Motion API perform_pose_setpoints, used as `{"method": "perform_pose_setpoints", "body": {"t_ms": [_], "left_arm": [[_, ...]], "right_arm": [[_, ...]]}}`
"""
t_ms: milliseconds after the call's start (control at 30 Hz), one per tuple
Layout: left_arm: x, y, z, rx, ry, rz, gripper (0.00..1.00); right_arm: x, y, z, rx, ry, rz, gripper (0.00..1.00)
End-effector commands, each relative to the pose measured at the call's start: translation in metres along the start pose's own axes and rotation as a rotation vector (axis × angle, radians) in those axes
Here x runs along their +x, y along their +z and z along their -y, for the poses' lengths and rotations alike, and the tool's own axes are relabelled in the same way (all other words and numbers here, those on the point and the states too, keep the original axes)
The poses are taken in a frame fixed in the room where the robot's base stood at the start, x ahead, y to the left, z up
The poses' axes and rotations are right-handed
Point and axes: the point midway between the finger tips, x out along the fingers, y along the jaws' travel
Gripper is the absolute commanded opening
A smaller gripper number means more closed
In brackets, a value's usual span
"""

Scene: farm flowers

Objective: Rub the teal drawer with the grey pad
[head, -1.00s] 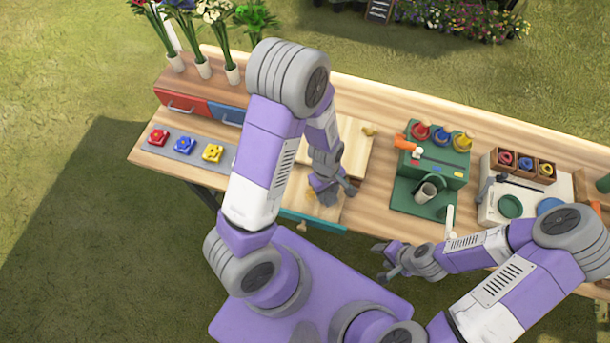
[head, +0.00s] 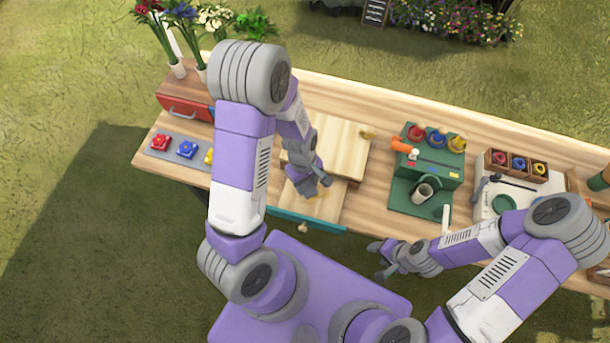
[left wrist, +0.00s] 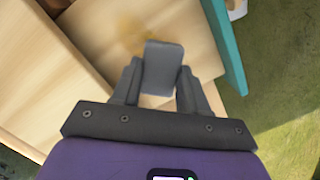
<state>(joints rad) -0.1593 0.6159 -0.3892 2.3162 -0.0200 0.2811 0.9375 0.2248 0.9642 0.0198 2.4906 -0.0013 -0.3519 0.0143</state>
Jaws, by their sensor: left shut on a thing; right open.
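My left gripper (head: 322,181) is shut on the grey pad (left wrist: 162,68), which stands out between the fingers in the left wrist view. The drawer with the teal front (head: 305,221) is pulled out at the table's near edge. The teal front also shows in the left wrist view (left wrist: 226,45), right of the pad. The pad is over the drawer's pale wooden inside; I cannot tell whether it touches. A faint yellow-brown smudge (left wrist: 132,32) lies on the wood beside the pad's tip. My right gripper (head: 379,261) is open and empty, in front of the table.
A pale wooden board (head: 342,150) lies behind the open drawer. A green stand (head: 430,165) with coloured pots is to the right. A red drawer (head: 185,109) and coloured pieces on a grey strip (head: 174,150) are at the left. Some bare tabletop lies between board and stand.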

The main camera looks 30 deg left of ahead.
Motion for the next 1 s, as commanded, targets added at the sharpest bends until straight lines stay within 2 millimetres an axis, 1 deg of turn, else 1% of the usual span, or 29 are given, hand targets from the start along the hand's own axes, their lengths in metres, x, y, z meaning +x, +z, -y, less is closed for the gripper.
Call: {"method": "perform_pose_setpoints", "body": {"t_ms": [33,100,400,500,1000], "left_arm": [[-0.009,0.001,0.000,0.000,0.000,0.000,0.15],[-0.015,0.002,-0.001,0.001,0.000,0.000,0.15],[-0.041,0.007,-0.001,0.002,0.000,0.000,0.15],[-0.046,0.008,-0.001,0.003,-0.001,0.000,0.15],[-0.046,0.008,-0.001,0.003,0.000,0.000,0.15]], "right_arm": [[-0.008,0.000,0.003,0.000,0.000,0.000,0.53],[-0.013,0.001,0.005,0.000,0.000,0.000,0.53],[-0.035,0.002,0.013,0.000,0.000,0.000,0.53],[-0.040,0.002,0.015,0.000,0.000,0.000,0.53],[-0.040,0.002,0.015,0.000,0.000,0.000,0.53]]}}
